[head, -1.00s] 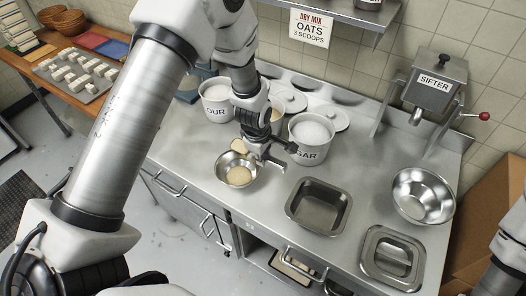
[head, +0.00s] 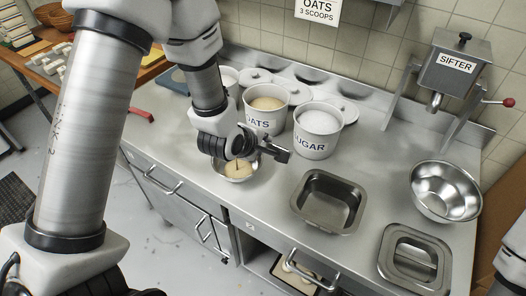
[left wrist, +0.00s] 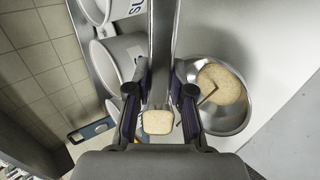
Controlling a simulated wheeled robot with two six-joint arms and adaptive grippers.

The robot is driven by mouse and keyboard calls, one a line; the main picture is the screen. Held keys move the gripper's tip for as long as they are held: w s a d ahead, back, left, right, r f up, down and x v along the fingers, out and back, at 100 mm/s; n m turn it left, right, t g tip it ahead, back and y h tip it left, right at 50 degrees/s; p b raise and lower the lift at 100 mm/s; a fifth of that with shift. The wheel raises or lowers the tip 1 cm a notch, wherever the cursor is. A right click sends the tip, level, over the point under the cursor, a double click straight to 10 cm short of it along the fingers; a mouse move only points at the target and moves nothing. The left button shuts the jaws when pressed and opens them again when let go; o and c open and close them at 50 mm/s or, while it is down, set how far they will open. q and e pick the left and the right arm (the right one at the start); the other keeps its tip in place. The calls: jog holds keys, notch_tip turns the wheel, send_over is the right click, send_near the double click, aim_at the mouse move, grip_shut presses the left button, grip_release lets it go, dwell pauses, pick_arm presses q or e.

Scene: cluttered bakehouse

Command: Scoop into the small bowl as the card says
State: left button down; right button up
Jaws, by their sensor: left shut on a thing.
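In the left wrist view, my left gripper (left wrist: 158,98) is shut on a metal scoop (left wrist: 160,60). A pale load (left wrist: 158,122) shows between the fingers, beside the small bowl (left wrist: 235,118). My right gripper is out of view.
The sifter (head: 455,65) stands behind. Lids lie behind the tubs.

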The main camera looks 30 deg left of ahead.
pick_arm(q)
jog(key=t+b, duration=0.1)
jog(key=b, duration=0.2)
jog(key=f+t+b, duration=0.1)
jog(key=b, duration=0.3)
jog(key=shift+s+t, duration=0.25)
jog(key=shift+t, duration=0.05)
jog(key=r+t+p, duration=0.1)
jog(key=p, duration=0.4)
jog(key=shift+s+p, duration=0.1)
jog(key=shift+p, duration=0.3)
jog(key=t+b, duration=0.1)
jog(key=f+t+b, duration=0.1)
jog(key=t+b, duration=0.1)
jog(key=s+t+b, duration=0.1)
jog(key=shift+f+t+h+b, duration=0.3)
jog(key=shift+f+t+b, duration=0.05)
jog(key=shift+t+b, duration=0.05)
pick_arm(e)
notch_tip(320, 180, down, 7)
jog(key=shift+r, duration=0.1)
